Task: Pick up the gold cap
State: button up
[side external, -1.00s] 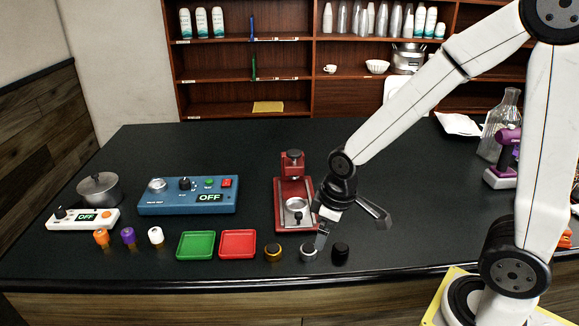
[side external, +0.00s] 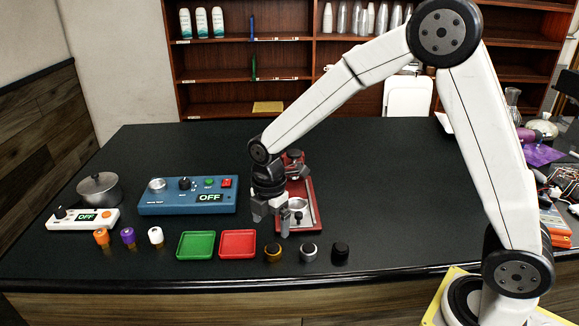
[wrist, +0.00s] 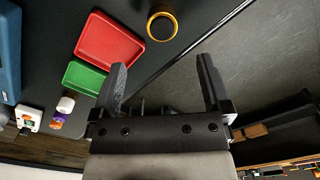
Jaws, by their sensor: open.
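The gold cap (side external: 273,252), a black cap with a gold ring, stands near the front edge of the counter, right of the red tray. In the wrist view the gold cap (wrist: 162,25) shows as a gold ring beyond my fingertips, roughly centred between their lines. My gripper (side external: 271,225) is open and empty, pointing down above and slightly behind the gold cap, apart from it. In the wrist view both fingers of my gripper (wrist: 162,68) are spread with nothing between them.
A silver cap (side external: 308,252) and a black cap (side external: 340,253) stand close to the right. A red tray (side external: 238,244) and a green tray (side external: 196,245) lie to the left. A red brewer (side external: 310,205) stands just behind. The counter's front edge is close.

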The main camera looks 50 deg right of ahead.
aim_at(273, 249)
jog(key=shift+f, duration=1.3)
jog(key=shift+s+f, duration=0.1)
jog(key=shift+f, duration=2.5)
grip_shut()
jog(key=shift+r, duration=0.15)
